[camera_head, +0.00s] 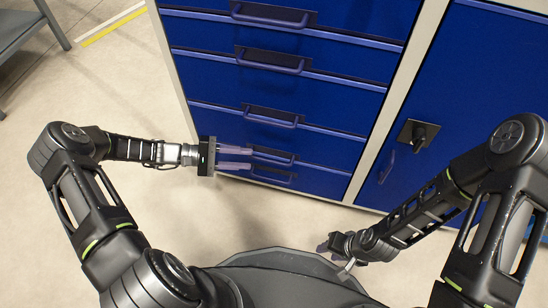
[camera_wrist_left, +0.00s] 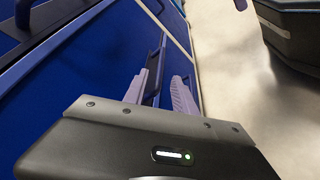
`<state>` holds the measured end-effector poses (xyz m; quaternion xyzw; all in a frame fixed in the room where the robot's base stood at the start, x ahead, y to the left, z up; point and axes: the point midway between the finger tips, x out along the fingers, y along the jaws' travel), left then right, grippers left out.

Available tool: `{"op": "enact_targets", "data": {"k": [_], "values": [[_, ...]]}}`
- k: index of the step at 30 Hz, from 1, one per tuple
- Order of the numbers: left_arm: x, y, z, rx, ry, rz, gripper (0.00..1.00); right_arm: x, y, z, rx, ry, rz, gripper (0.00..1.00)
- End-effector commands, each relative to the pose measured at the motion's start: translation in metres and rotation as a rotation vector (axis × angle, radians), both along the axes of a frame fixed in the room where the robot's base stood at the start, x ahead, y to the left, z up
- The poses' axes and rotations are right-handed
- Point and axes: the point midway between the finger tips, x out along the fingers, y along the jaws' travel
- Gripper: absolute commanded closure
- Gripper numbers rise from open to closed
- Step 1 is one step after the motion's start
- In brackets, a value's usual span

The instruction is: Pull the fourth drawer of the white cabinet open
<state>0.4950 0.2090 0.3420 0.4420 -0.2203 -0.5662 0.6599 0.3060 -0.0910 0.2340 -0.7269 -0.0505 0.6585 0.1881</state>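The white-framed cabinet (camera_head: 175,70) has blue drawer fronts stacked down its left part, all looking shut. The fourth drawer handle down in the head view (camera_head: 270,155) is a dark bar low on the cabinet. My left gripper (camera_head: 250,158) is at the left end of this handle, its two pale fingers pointing right and spread apart. In the left wrist view, the fingers (camera_wrist_left: 165,82) stand on either side of a dark bar; I cannot tell whether they touch it. My right gripper (camera_head: 342,244) hangs low near my base, away from the cabinet; its fingers are too small to read.
A blue door with a dark latch (camera_head: 418,135) is right of the drawers. A grey shelf unit (camera_head: 20,30) stands at the upper left. The floor (camera_head: 130,190) left of the cabinet is clear.

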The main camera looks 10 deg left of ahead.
Motion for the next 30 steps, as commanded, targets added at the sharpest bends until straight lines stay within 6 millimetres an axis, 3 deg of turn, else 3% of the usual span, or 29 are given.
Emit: {"op": "enact_targets", "data": {"k": [11,24,30], "values": [[0.001,-0.007,-0.001,0.0,0.002,-0.004,0.67,0.0,0.0,-0.001,0.0,-0.001,0.0,0.64],[0.016,-0.065,-0.015,0.0,0.002,-0.006,0.67,0.003,0.001,-0.02,-0.001,-0.008,-0.004,0.64],[0.019,-0.075,-0.016,0.002,0.003,-0.003,0.67,0.004,0.001,-0.022,-0.002,-0.011,-0.005,0.64]]}}
